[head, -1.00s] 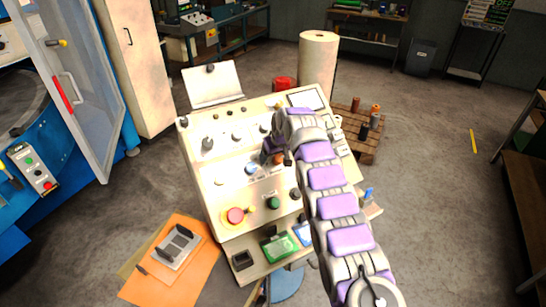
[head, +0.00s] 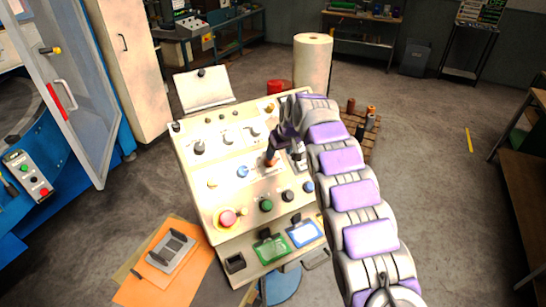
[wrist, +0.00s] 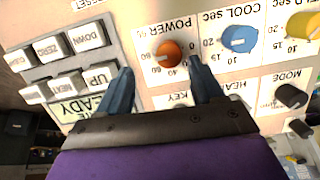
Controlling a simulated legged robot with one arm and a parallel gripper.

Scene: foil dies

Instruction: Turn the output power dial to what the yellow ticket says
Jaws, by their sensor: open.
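The orange output power dial (wrist: 170,53) sits on the sloping control panel, under an upside-down "POWER" label in the wrist view. Its scale numbers show around it, but I cannot read the pointer setting surely. In the head view the dial (head: 270,162) is partly behind my gripper (head: 279,152). My gripper (wrist: 161,65) is open in the wrist view, one finger on each side of the dial, with visible gaps; I cannot tell how far its tips are from the panel. I cannot make out a yellow ticket in either view.
A blue COOL dial (wrist: 239,40) stands right of the power dial in the wrist view, close to the right finger. White push buttons (wrist: 55,50) lie to the left. A red mushroom button (head: 228,218) and a green button (head: 266,205) stand lower on the panel.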

